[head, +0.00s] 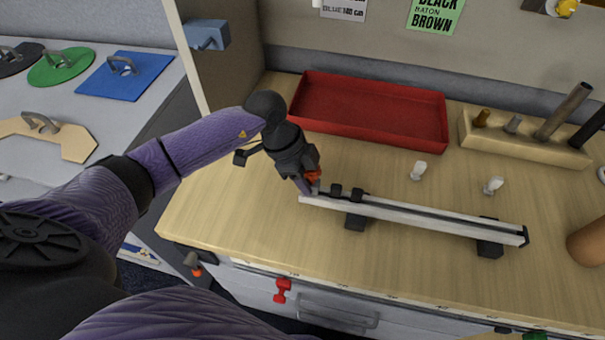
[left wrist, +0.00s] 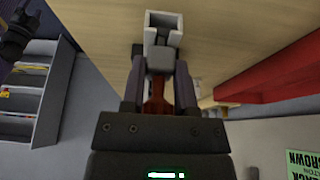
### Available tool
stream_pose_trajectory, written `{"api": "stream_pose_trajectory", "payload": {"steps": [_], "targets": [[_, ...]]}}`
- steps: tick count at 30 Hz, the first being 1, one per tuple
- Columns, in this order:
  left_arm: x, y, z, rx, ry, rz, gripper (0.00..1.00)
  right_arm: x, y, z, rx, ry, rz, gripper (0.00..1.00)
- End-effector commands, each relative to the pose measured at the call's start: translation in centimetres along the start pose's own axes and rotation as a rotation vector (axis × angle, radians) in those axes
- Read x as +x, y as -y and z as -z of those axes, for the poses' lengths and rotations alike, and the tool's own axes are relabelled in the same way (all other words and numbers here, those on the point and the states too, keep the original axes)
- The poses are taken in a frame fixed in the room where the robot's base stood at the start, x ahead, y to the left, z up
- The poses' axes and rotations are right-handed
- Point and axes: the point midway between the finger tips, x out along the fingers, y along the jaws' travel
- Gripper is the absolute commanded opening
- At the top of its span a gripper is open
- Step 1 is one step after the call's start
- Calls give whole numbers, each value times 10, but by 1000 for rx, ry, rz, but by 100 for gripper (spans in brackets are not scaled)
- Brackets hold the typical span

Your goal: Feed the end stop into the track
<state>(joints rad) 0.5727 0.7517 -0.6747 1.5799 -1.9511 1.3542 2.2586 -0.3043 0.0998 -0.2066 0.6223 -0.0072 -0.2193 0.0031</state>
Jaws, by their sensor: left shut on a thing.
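The track (head: 420,215) is a long pale rail with a dark groove, lying on dark supports on the wooden bench. Its right end has a black cap, and small black pieces sit on it near its left end. My left gripper (head: 308,188) is at the left end of the track, shut on the orange-red end stop (head: 314,174). In the left wrist view the end stop (left wrist: 157,95) shows reddish brown between the fingers, in line with the pale track end (left wrist: 163,22). I cannot tell whether its tip is inside the channel. My right gripper is not in view.
A red tray (head: 375,132) lies behind the track. A wooden block with several upright tools (head: 520,140) stands at the back right. The bench in front is clear.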

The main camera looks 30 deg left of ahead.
Motion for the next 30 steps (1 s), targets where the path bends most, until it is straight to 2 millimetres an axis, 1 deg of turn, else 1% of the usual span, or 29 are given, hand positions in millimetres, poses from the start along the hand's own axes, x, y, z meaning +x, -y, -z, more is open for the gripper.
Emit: {"api": "stream_pose_trajectory", "payload": {"steps": [5, 6, 11, 18, 20, 23, 27, 30], "targets": [[1, 0, 5, 0, -1, 0, 0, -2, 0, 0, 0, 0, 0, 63], [2, 0, 4, 0, -1, 0, 43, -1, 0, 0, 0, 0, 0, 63], [2, 0, 4, 0, -1, 0, 77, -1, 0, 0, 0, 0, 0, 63], [2, 0, 4, 0, 0, 0, 78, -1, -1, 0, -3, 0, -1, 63], [-4, 0, 4, 0, 0, 1, 78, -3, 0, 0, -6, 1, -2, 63], [-28, 1, 5, 1, 1, 4, 78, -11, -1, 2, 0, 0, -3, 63], [-65, 1, 5, 1, 1, 4, 78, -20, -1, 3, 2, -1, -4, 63], [-84, 0, 4, 0, 2, 3, 78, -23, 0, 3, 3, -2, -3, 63]]}}
